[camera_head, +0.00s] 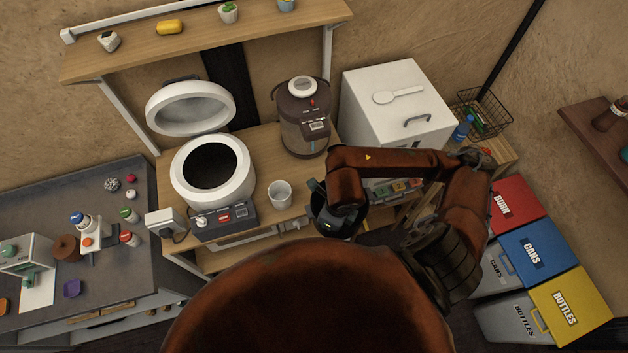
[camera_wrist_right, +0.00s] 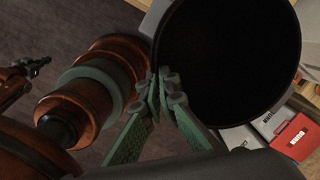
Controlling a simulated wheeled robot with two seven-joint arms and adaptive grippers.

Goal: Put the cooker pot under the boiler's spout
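The cooker pot (camera_head: 327,223) is a dark round pot, seen below and slightly right of the boiler in the head view, at the table's front edge and partly hidden by my right arm. The right wrist view looks into its black interior (camera_wrist_right: 225,50). My right gripper (camera_wrist_right: 163,82) has its green fingers closed on the pot's rim; in the head view the fingers are mostly hidden by the arm. The brown boiler (camera_head: 303,130) stands at the back of the table, with its spout part (camera_head: 318,125) facing front.
A white cooker (camera_head: 240,185) with its lid (camera_head: 190,108) open stands left. A white cup (camera_head: 280,194) stands on the table between cooker and pot, in front of the boiler. A white box (camera_head: 390,100) is right of the boiler. Coloured bins (camera_head: 540,255) stand at lower right.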

